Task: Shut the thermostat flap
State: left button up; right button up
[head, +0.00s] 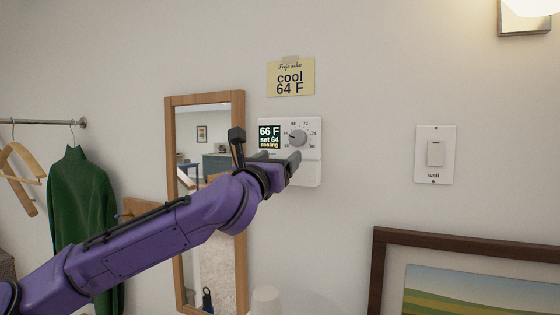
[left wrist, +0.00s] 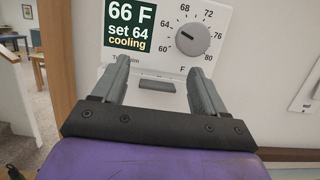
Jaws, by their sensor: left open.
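The white thermostat (head: 309,127) is on the wall, its screen (head: 269,137) reading 66 F, set 64, cooling. Its dial (head: 298,138) is uncovered, also in the left wrist view (left wrist: 191,38). A white lower panel (head: 307,174), which looks like the flap, shows below the dial; its exact angle is hard to tell. A small grey tab (left wrist: 157,86) shows beneath the dial face in the left wrist view. My left gripper (head: 281,157) is open in front of the thermostat's lower part, its fingers (left wrist: 159,67) either side of the tab with nothing held. My right gripper is out of view.
A yellow note (head: 291,77) reading cool 64 F is above the thermostat. A wood-framed mirror (head: 174,200) hangs at left, a wall switch (head: 435,154) at right. A framed picture (head: 470,244) is lower right. A green sweater (head: 77,200) hangs at far left.

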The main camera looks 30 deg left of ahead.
pick_arm(q)
jog(key=shift+f, duration=0.15)
jog(key=b+v, duration=0.5)
jog(key=v, duration=0.5)
jog(key=shift+s, duration=0.25)
